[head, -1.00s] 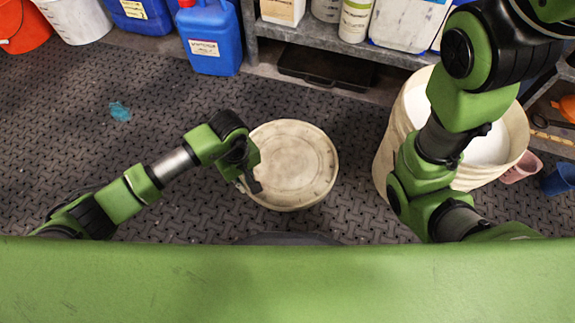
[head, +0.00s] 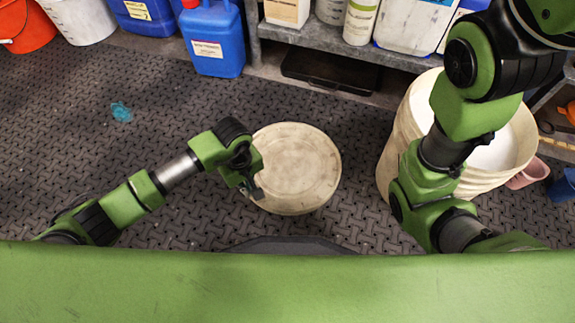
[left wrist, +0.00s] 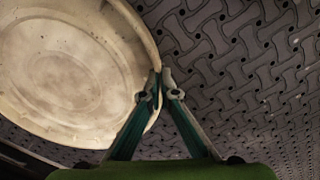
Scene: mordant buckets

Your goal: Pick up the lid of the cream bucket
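The round cream lid (head: 296,166) shows in the head view, flat side up, over the dark patterned floor in front of me. I cannot tell whether it rests on the floor or hangs just above it. My left gripper (head: 256,190) is at the lid's lower left edge. In the left wrist view, the lid (left wrist: 65,70) fills the upper left. The fingers of my left gripper (left wrist: 161,88) are close together, with the lid's rim between them. The cream bucket (head: 393,165) stands open at the right with white contents, partly hidden by my right arm. My right gripper is out of view.
A metal shelf (head: 330,47) with bottles and jugs runs along the back. A blue jug (head: 213,45) stands on the floor beside it. A black tray (head: 330,72) lies under the shelf. A pink cup (head: 527,175) is right of the bucket.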

